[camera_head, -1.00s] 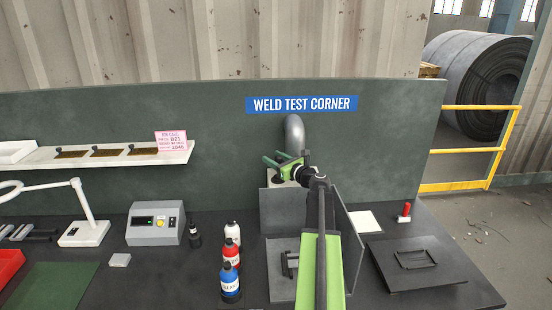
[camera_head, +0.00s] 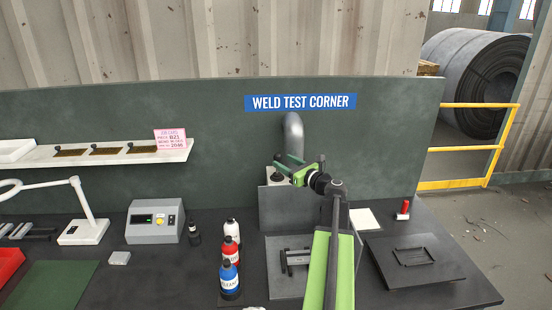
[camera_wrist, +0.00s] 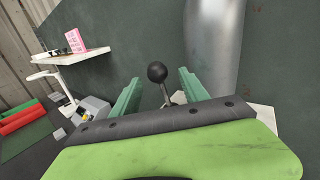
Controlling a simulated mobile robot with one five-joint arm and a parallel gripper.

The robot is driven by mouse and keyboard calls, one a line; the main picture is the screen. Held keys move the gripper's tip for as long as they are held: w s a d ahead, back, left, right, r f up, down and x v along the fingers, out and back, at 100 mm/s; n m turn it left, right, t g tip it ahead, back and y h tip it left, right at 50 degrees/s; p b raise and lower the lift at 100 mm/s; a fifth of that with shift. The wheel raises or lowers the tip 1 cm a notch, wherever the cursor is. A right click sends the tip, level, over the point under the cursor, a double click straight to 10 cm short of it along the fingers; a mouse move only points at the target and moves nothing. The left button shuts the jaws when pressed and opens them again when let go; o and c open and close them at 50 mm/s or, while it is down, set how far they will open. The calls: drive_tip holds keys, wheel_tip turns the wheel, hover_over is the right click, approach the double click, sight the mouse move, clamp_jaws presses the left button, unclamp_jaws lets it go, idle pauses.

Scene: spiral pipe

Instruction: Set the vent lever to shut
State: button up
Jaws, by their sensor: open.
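The vent lever shows in the wrist view as a thin metal rod with a black ball knob (camera_wrist: 157,73). It stands between the two green fingers of my gripper (camera_wrist: 160,79), with space visible on both sides of the knob. The lower part of the rod is hidden behind the gripper's dark front bar. In the head view my gripper (camera_head: 279,163) is open in front of the grey vent pipe (camera_head: 293,133), over a pale box (camera_head: 272,181) with a small dark part on top. The lever's set position cannot be read.
Grey upright panels (camera_head: 278,210) stand below the gripper. Blue (camera_head: 230,282), red (camera_head: 231,252) and white (camera_head: 232,231) bottles stand to their left. A grey control box (camera_head: 155,222) and a shelf (camera_head: 105,155) are further left. A dark plate (camera_head: 416,262) lies at right.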

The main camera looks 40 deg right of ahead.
drive_tip(key=s, duration=1)
drive_tip(key=shift+a, duration=0.45)
